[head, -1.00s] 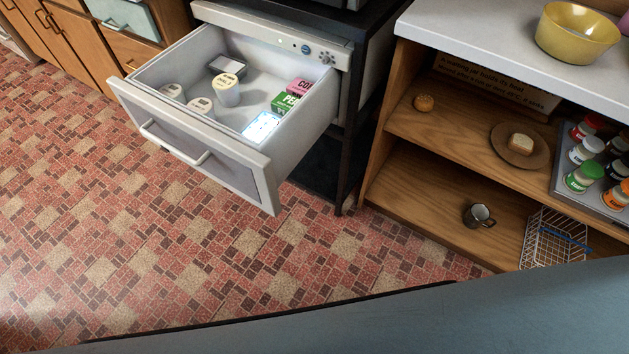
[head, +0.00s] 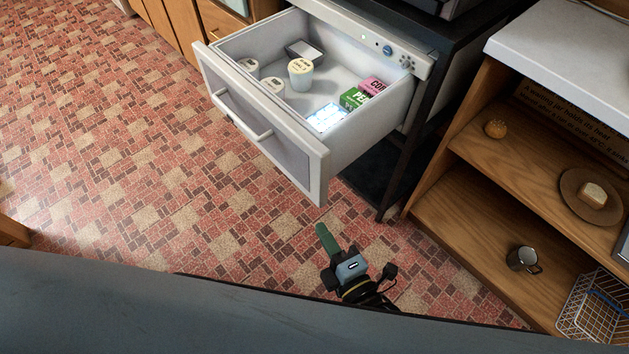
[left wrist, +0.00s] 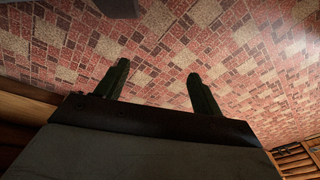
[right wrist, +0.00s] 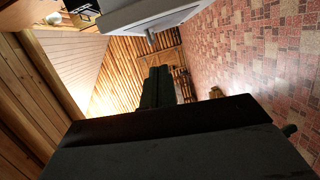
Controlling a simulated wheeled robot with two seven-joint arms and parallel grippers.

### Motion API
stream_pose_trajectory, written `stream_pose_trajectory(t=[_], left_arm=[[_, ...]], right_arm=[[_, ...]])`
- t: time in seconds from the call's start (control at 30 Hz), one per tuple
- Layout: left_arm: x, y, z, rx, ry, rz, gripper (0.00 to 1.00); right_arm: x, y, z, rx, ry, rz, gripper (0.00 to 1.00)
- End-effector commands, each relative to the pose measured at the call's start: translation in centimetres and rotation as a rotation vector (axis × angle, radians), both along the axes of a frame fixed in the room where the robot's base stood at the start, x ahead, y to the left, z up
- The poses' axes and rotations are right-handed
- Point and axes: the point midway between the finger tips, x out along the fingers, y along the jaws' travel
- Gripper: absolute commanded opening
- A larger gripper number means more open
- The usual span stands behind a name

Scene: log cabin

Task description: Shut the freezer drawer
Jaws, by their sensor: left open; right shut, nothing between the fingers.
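The freezer drawer (head: 268,138) is pulled out in the head view, with a pale front panel and a long bar handle. Inside are several white tubs, a dark tray, a green box, a pink box and a glowing pale pack. My right gripper (head: 322,232) is shut and empty, below and in front of the drawer's near right corner, apart from it. It also shows in the right wrist view (right wrist: 158,75), with a pale drawer-like panel above it. My left gripper (left wrist: 155,80) is open and empty over the floor in the left wrist view; the head view does not show it.
A wooden shelf unit (head: 470,200) stands right of the freezer, holding a bun, a plate with bread, a mug and a wire basket (head: 595,308). Wooden cabinets (head: 215,22) stand at the upper left. The tiled floor in front of the drawer is clear.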

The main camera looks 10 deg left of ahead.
Motion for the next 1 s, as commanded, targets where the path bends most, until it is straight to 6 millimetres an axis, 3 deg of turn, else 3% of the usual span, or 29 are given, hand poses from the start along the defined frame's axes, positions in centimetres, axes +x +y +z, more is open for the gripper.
stream_pose_trajectory(t=[0.1, 0.27, 0.47, 0.77, 1.0], left_arm=[[0.1, 0.0, 0.0, 0.001, -0.001, 0.0, 0.67], [1.0, 0.0, 0.7, 0.001, -0.012, 0.001, 0.67], [2.5, -0.3, 2.7, 0.001, -0.03, 0.008, 0.67], [4.2, -2.6, 6.2, -0.025, -0.053, 0.007, 0.67], [4.8, -3.8, 8.4, -0.041, -0.064, 0.007, 0.67]], right_arm=[[-0.1, 0.7, 1.2, -0.014, -0.068, 0.004, 0.0], [1.0, 1.6, 1.3, -0.017, -0.084, 0.002, 0.0], [3.7, 3.7, 1.2, -0.016, -0.084, 0.003, 0.0], [8.0, 7.1, 1.2, -0.016, -0.081, 0.004, 0.0], [10.2, 4.8, 1.1, -0.021, -0.08, 0.003, 0.0]])
